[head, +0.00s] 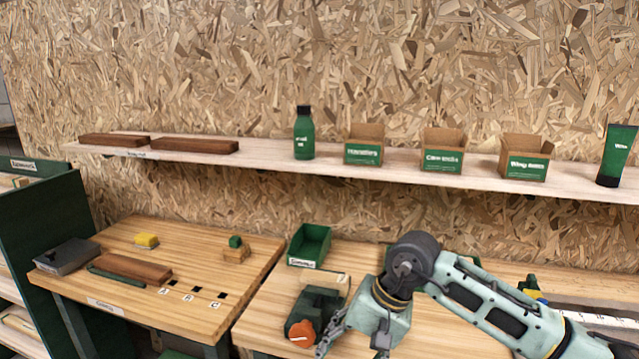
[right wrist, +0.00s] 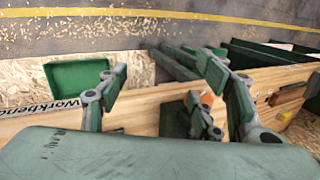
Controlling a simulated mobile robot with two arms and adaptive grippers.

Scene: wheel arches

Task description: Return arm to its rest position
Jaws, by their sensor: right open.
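My right arm (head: 490,300) comes in from the right over the front of the right workbench (head: 400,345). Its gripper (head: 351,347) hangs at the bottom middle of the head view, fingers pointing down, just right of a dark green vise with an orange knob (head: 303,331). In the right wrist view the gripper fingers (right wrist: 168,82) are spread apart with nothing between them. The bench edge with a "Workbench" label (right wrist: 55,107) shows behind them. My left gripper is in neither view.
A shelf (head: 390,158) above holds a green bottle (head: 304,136), several open cardboard boxes (head: 441,150), a green tube (head: 616,156) and wooden boards (head: 195,146). A green bin (head: 310,246) stands behind the vise. The left bench (head: 200,245) holds wooden blocks and a grey box (head: 68,257).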

